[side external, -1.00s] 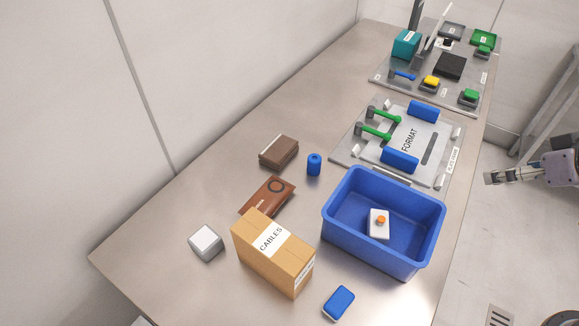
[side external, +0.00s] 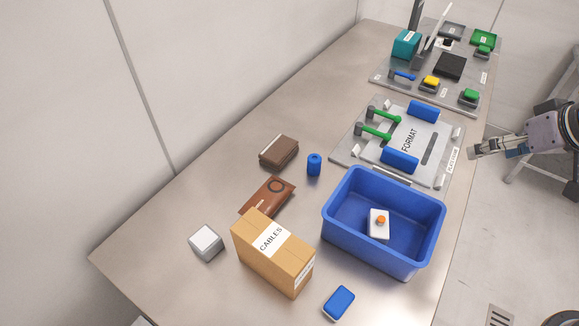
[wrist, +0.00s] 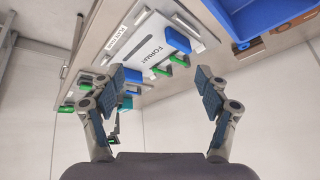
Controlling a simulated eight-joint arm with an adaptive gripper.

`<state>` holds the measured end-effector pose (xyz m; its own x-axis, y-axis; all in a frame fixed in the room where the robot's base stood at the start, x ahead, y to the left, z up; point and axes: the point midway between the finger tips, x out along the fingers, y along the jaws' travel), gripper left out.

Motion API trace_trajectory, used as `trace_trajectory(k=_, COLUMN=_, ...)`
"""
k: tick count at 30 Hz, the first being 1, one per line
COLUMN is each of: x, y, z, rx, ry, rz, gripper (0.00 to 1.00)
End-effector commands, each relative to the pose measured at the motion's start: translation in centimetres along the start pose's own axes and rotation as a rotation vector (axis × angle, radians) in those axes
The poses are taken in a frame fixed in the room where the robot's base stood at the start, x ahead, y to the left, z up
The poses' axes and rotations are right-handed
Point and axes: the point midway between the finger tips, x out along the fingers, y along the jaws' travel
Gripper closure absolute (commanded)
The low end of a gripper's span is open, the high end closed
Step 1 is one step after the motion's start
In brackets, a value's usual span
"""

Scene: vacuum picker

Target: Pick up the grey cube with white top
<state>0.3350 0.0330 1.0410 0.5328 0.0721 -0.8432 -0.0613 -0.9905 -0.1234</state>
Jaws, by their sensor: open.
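The grey cube with a white top (side external: 206,243) sits on the metal table at the near left in the side external view, left of the cardboard box. It does not show in the wrist view. My gripper (side external: 474,149) is beyond the table's right edge, beside the plate marked FORMAT and far from the cube. In the wrist view my gripper (wrist: 160,95) has its two fingers wide apart with nothing between them.
A tall CABLES box (side external: 273,262) and a blue bin (side external: 335,222) holding a white block with an orange knob (side external: 380,219) stand right of the cube. A brown wallet (side external: 268,196), a brown book (side external: 279,151), a blue cylinder (side external: 314,165) and a blue block (side external: 339,302) lie around them.

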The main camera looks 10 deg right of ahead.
Motion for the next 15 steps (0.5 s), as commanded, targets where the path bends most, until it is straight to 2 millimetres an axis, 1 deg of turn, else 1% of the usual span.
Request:
trace_trajectory(k=1, x=0.0, y=-1.5, z=-1.4, rx=0.03, ry=-0.023, rz=-0.022, gripper=0.25)
trace_trajectory(k=5, x=0.3, y=-5.2, z=-4.3, rx=0.127, ry=-0.086, rz=-0.064, gripper=0.25)
trace_trajectory(k=6, x=0.4, y=-6.5, z=-5.0, rx=0.155, ry=-0.108, rz=-0.075, gripper=0.25)
trace_trajectory(k=11, x=1.4, y=-11.6, z=-7.7, rx=0.267, ry=-0.197, rz=-0.107, gripper=0.25)
trace_trajectory(k=15, x=2.7, y=-16.4, z=-9.2, rx=0.359, ry=-0.282, rz=-0.121, gripper=0.25)
